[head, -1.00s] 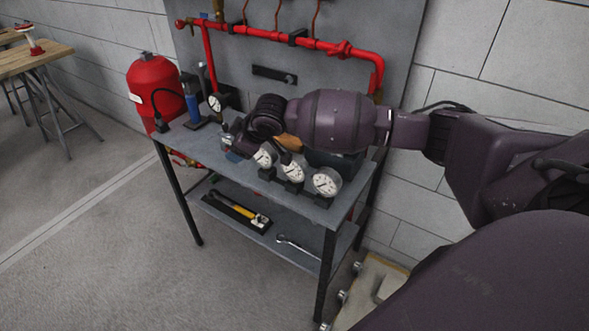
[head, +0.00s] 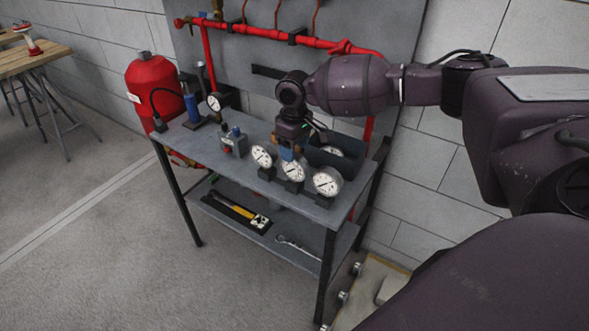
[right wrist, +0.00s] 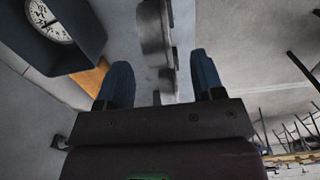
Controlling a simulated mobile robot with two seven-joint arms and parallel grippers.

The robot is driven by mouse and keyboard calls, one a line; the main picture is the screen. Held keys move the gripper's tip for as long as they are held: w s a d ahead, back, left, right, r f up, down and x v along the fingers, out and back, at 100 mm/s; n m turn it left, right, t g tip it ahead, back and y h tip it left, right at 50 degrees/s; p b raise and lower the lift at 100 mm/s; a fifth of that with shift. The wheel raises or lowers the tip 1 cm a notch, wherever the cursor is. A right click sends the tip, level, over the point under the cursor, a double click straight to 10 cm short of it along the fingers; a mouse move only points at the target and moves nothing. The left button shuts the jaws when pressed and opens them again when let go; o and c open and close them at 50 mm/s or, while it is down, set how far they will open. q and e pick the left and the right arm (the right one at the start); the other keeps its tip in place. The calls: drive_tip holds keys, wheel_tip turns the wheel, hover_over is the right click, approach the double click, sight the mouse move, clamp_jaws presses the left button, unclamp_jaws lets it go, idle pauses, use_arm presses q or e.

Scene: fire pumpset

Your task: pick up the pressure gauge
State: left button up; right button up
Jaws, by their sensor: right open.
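Three white-faced pressure gauges stand in a row on black holders along the front of the grey bench: a left one (head: 262,156), a middle one (head: 293,170) and a right one (head: 327,182). Another gauge (right wrist: 48,20) lies in a dark bin behind them. My right gripper (head: 291,153) points down just behind the middle gauge. In the right wrist view its two blue fingers (right wrist: 162,85) are apart with nothing clasped; grey gauge bodies (right wrist: 154,32) show edge-on beyond them. I cannot tell whether a finger touches a gauge. My left gripper is out of view.
The dark bin (head: 350,161) stands close to the right of my gripper. A small grey block with fittings (head: 234,144) and a blue hand pump (head: 192,108) with a gauge (head: 215,102) stand to the left. A red pipe (head: 285,37) runs along the back panel.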

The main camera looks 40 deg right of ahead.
sight(295, 173)
drive_tip(key=shift+d+f+b, duration=0.15)
drive_tip(key=shift+f+b, duration=0.3)
drive_tip(key=shift+f, duration=2.5)
drive_tip(key=shift+c, duration=0.2)
drive_tip(key=c, duration=1.1)
drive_tip(key=shift+r, duration=0.15)
